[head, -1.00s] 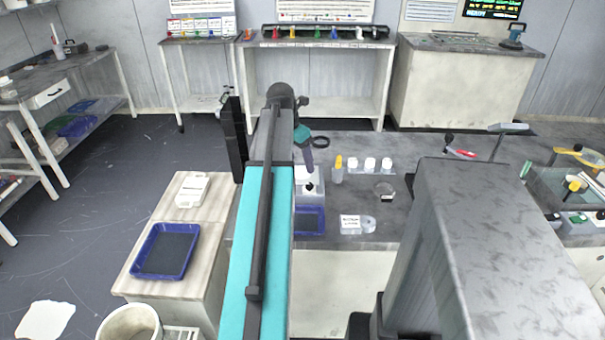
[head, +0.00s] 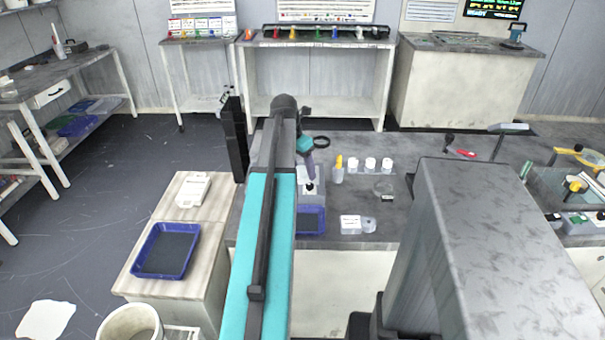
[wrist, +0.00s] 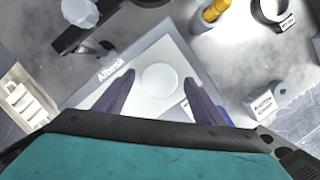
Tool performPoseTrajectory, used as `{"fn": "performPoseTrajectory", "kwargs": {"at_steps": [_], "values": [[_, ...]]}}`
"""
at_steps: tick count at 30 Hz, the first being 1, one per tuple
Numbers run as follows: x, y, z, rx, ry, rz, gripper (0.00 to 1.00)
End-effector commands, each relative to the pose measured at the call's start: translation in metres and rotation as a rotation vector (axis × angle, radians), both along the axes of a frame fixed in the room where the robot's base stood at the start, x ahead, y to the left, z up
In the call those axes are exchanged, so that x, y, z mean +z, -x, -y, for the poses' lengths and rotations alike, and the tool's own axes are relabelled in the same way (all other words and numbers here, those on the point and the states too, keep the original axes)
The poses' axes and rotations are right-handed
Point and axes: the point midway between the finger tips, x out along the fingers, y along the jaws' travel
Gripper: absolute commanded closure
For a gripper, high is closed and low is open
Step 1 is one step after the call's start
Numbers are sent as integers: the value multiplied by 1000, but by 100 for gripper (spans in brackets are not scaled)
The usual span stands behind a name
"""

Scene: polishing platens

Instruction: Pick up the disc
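A pale round disc (wrist: 160,77) lies flat on a light grey plate with lettering (wrist: 146,58) in the wrist view. My gripper (wrist: 158,80) is open, with one dark purple finger on each side of the disc in the picture. No contact with the disc shows, and the height of the fingers above it is hard to tell. In the head view my gripper (head: 310,168) hangs over a small white unit (head: 312,196) on the grey bench. The disc is too small or hidden to make out there.
A blue tray (head: 310,222) sits just in front of the unit. A dark arm-like fixture (wrist: 88,22) is close at upper left in the wrist view.

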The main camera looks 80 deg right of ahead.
Motion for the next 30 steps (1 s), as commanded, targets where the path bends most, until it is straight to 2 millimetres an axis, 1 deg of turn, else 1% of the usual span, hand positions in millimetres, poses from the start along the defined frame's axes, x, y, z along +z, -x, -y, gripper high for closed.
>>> {"fn": "performPoseTrajectory", "kwargs": {"at_steps": [1,7,8,16,20,30], "values": [[0,0,0,0,0,0,46],[0,0,0,0,0,0,80],[0,0,0,-1,0,0,81],[1,1,0,-1,0,0,81],[5,1,1,-1,1,0,81],[31,1,1,-2,2,0,81]]}}
